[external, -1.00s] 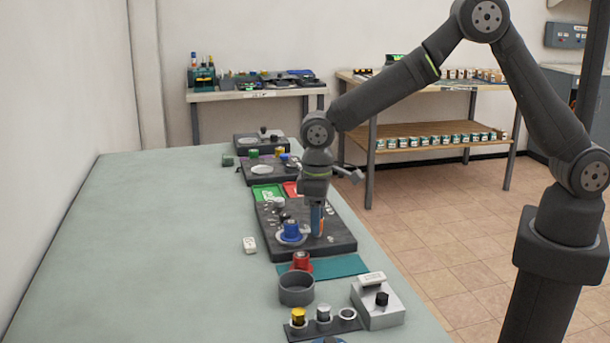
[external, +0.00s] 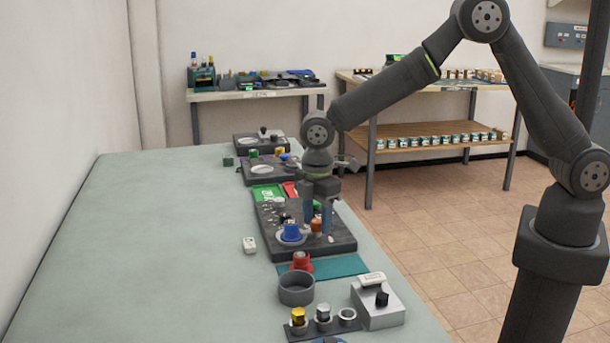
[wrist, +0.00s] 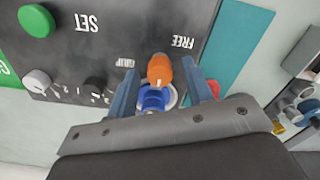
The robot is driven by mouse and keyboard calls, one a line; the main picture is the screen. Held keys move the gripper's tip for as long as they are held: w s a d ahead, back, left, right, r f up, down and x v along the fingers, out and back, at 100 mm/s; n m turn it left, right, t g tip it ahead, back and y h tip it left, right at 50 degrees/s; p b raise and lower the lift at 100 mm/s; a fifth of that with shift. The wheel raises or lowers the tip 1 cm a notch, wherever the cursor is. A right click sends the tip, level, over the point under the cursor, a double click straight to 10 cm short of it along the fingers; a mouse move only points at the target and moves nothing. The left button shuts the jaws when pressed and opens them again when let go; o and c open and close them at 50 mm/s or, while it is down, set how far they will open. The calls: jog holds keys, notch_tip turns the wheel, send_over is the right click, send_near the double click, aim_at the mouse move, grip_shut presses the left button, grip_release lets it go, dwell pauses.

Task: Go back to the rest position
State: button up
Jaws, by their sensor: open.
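My gripper (external: 317,230) is open, pointing down low over the dark control panel (external: 340,244). An orange knob (external: 316,224) stands between its two blue-grey fingers. In the wrist view my gripper (wrist: 162,85) has the orange knob (wrist: 160,69) between the fingertips, with a gap on each side. A blue knob (wrist: 152,99) on a pale ring shows just below it there. In the external view the blue knob (external: 291,231) is left of the fingers. The arm is bent, its upper link raised to the right.
A small white block (external: 249,244) is to the left. The table's left side is clear.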

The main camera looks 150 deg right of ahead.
jog(key=shift+n, duration=1.4)
jog(key=o, duration=1.2)
jog(key=shift+c, duration=0.2)
notch_tip(320, 180, up, 21)
jog(key=m+g+h, duration=0.1)
jog(key=m+h, duration=0.3)
jog(key=m, duration=0.3)
jog(key=w+d+x, duration=0.1)
jog(key=x, duration=0.9)
jog(key=shift+s, duration=0.4)
jog(key=shift+r, duration=0.2)
jog(key=v, duration=0.9)
jog(key=shift+a+r, duration=0.25)
jog(key=shift+r, duration=0.1)
jog(key=shift+w, duration=0.1)
jog(key=shift+c, duration=0.4)
